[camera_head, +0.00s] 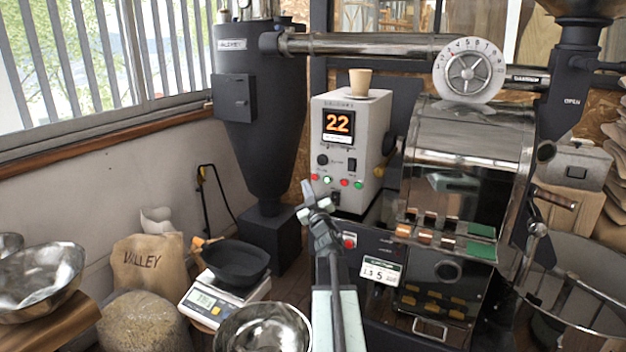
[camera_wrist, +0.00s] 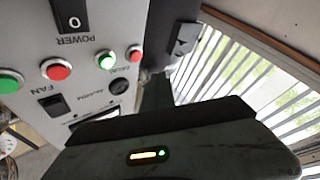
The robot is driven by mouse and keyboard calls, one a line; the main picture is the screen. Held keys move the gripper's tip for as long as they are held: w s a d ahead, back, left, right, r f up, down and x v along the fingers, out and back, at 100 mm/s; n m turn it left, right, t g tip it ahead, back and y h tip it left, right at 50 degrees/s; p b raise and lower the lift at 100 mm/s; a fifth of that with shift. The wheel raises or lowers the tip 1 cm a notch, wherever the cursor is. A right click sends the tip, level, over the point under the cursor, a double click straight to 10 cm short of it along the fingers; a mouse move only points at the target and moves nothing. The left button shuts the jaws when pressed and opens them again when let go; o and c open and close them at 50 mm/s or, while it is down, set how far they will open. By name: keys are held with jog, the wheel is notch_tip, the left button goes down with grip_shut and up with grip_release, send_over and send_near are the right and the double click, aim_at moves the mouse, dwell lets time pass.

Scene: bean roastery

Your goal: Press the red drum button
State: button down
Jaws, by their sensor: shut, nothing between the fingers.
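The white control box (camera_head: 345,140) stands left of the roaster and shows an orange 22. The red drum button (camera_head: 314,177) is the leftmost on its front, beside a green button (camera_head: 327,180) that looks lit. In the wrist view, upside down, the red drum button (camera_wrist: 134,53) is at the right edge of the panel, next to the lit green one. My gripper (camera_head: 313,195) is shut and empty, just below and in front of these buttons; contact cannot be told. In the wrist view its dark body fills the bottom; the fingertips are unclear.
A second red button (camera_head: 345,183) and green button (camera_head: 358,185) sit to the right, under the FAN label in the wrist view. A paper cup (camera_head: 360,82) stands on the box. A scale with a black pan (camera_head: 236,263) and steel bowls lie low left.

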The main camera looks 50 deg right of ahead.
aim_at(313, 182)
jog(key=shift+w+d, duration=0.25)
jog(key=shift+d, duration=0.55)
jog(key=shift+w+d, duration=0.2)
jog(key=shift+d, duration=0.55)
dwell(0.9)
jog(key=shift+w+d, duration=0.15)
jog(key=shift+d, duration=0.2)
jog(key=shift+w+d, duration=0.15)
jog(key=shift+d, duration=0.25)
dwell(0.5)
jog(key=shift+s+a, duration=0.25)
jog(key=shift+a, duration=0.55)
